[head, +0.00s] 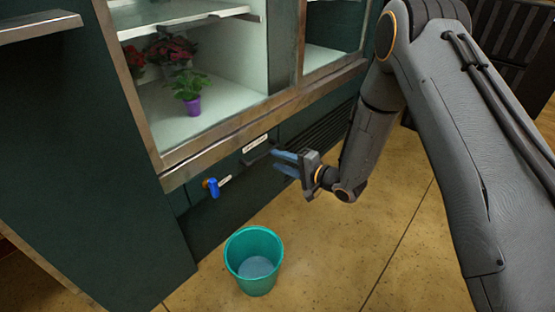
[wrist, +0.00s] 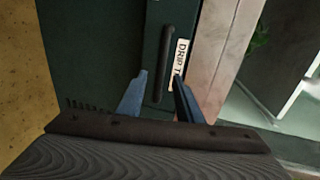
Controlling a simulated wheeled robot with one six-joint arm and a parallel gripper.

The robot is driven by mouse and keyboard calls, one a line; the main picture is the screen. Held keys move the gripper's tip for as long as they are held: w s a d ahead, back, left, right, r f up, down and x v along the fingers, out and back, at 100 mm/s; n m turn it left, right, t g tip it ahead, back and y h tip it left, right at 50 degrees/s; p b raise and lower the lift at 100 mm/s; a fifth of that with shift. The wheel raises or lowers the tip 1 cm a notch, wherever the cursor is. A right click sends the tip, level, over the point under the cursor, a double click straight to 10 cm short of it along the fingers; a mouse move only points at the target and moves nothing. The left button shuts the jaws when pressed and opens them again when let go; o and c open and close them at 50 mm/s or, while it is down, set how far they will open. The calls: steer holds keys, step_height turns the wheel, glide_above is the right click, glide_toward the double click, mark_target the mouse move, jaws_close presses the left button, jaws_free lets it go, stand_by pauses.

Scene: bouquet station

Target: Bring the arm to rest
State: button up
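My gripper (head: 274,160) is at the front of the dark green cabinet, its two blue fingers pointing left. In the wrist view my gripper (wrist: 159,78) has its fingertips apart, with the lower end of a dark bar handle (wrist: 165,50) showing between them. The handle also shows in the head view (head: 258,158), just left of the fingertips. I cannot tell whether the fingers touch it. A white label (wrist: 181,58) reading "DRIP T…" is beside the handle, partly hidden by a finger. My arm reaches in from the right.
A teal bucket (head: 254,261) stands on the tan floor below. A valve with a blue lever (head: 213,187) is on the cabinet front. Above, a purple pot (head: 193,105) with a green plant stands inside the open display. The floor right of the bucket is clear.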

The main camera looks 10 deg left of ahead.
steer(key=s+d+r+n+h, duration=0.2)
steer(key=d+r+h, duration=0.15)
steer(key=r, duration=0.35)
steer(key=s+d+r+n+h, duration=0.2)
steer(key=s+r+n+h, duration=0.1)
steer(key=r+h, duration=0.3)
steer(key=s+d+r+n+g+h, duration=0.1)
steer(key=s+d+r+n+g, duration=0.15)
steer(key=s, duration=0.85)
steer(key=s+d+r+n+g+h, duration=0.15)
steer(key=s+d+r, duration=0.25)
steer(key=s, duration=0.7)
steer(key=s+d+r+n+g, duration=0.2)
steer(key=s+d+r+g, duration=0.1)
steer(key=s, duration=0.7)
steer(key=d+r+m+h+p, duration=0.1)
steer(key=d+r+m+p, duration=0.1)
steer(key=d+r+p, duration=0.8)
steer(key=s+d+r+m+p, duration=0.1)
steer(key=d+r+m+p, duration=0.2)
steer(key=d+r+p, duration=0.7)
step_height(320, 180, up, 6)
steer(key=p, duration=1.3)
steer(key=shift+d+m+h+p, duration=0.25)
steer(key=shift+m+h+p, duration=0.05)
steer(key=shift+h, duration=0.1)
